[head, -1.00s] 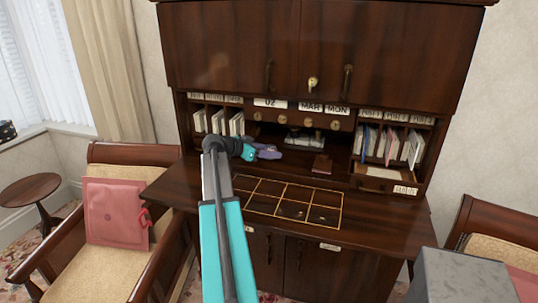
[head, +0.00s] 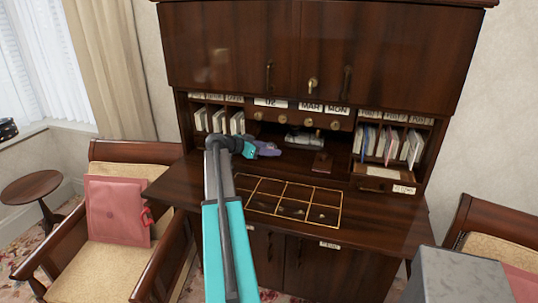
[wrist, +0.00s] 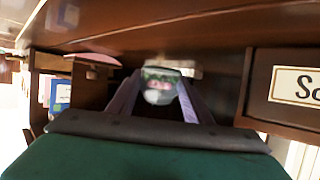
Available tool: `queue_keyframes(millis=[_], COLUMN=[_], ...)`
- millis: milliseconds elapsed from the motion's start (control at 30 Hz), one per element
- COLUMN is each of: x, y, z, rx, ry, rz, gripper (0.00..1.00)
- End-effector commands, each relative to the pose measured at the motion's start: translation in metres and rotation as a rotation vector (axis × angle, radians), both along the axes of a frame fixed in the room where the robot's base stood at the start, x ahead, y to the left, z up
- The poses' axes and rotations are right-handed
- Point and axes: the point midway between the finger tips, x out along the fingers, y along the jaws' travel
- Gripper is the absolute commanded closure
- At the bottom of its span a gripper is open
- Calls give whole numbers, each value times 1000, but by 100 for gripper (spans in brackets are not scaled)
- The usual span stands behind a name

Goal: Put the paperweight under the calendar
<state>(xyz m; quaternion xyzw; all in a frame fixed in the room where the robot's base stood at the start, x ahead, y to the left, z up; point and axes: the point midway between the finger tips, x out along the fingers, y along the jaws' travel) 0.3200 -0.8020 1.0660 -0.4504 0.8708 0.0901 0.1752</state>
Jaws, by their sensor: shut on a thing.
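The calendar (head: 300,105) is a row of white cards reading 02, MAR and MON on a strip above the desk's middle recess. My gripper (head: 277,151) reaches in from the left, low in front of that recess. In the wrist view, my gripper (wrist: 158,82) has its two purple-grey fingers shut on a rounded glassy paperweight (wrist: 158,92) with pink and green inside. I cannot make out the paperweight in the head view. The recess floor behind my gripper is dark and partly hidden.
A pale grey object (head: 305,140) sits in the recess, with a small brown block (head: 321,163) in front. Brass knobs (head: 308,121) line the strip under the calendar. Card slots (head: 218,120) flank the recess. The gold-lined grid (head: 290,198) on the desktop looks mostly clear.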

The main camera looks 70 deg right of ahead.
Motion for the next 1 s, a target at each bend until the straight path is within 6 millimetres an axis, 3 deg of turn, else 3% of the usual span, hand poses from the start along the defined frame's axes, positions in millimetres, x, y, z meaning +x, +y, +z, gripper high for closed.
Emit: queue_keyframes(millis=[300, 800, 833, 900, 1000], x=[-1, -1, -1, -1, -1], y=[0, 0, 0, 0, 0], z=[-22, -27, -26, -26, -26], rx=[1, -1, 1, 1, 1], ry=[1, 1, 0, 0, 0], rz=[-1, -1, -2, -2, -2], gripper=[85, 85, 50, 38, 36])
